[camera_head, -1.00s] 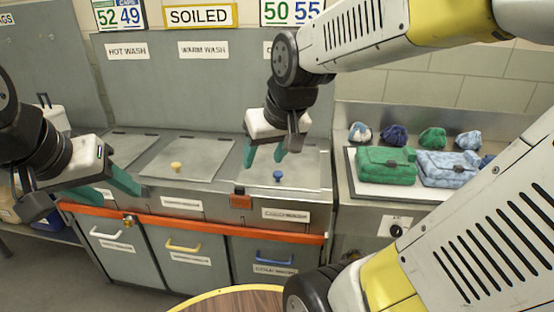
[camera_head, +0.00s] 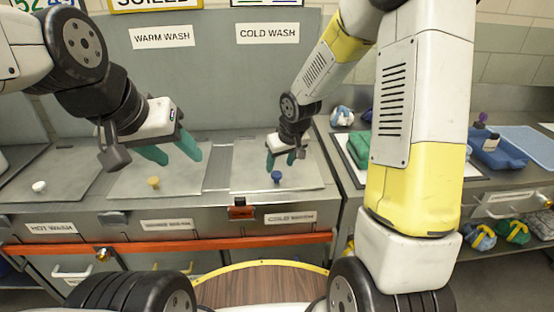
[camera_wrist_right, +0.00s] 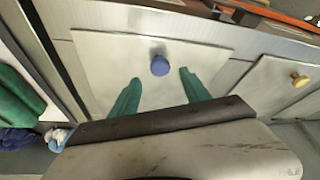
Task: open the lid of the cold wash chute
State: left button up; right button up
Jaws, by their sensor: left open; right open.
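The cold wash chute lid (camera_head: 243,176) is a flat grey panel with a blue knob (camera_head: 276,176), lying shut in the counter below the COLD WASH sign (camera_head: 267,33). My right gripper (camera_head: 284,160) is over this lid, just behind the knob, with teal fingers apart and empty. In the right wrist view the lid (camera_wrist_right: 105,62) fills the middle, and the blue knob (camera_wrist_right: 160,65) lies ahead of and between the open fingertips (camera_wrist_right: 160,76), not gripped. My left gripper (camera_head: 178,155) is open and empty above the warm wash lid (camera_head: 125,184).
The warm wash lid has a yellow knob (camera_head: 154,182); the hot wash lid has a white one (camera_head: 39,187). An orange rail (camera_head: 170,246) runs along the counter front, with an orange-and-black block (camera_head: 240,208) above it. A green bag (camera_head: 358,147) lies right of the chute.

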aim_at(277, 173)
jog(key=x, duration=0.5)
jog(key=shift+f, duration=0.1)
grip_shut()
dwell(1.3)
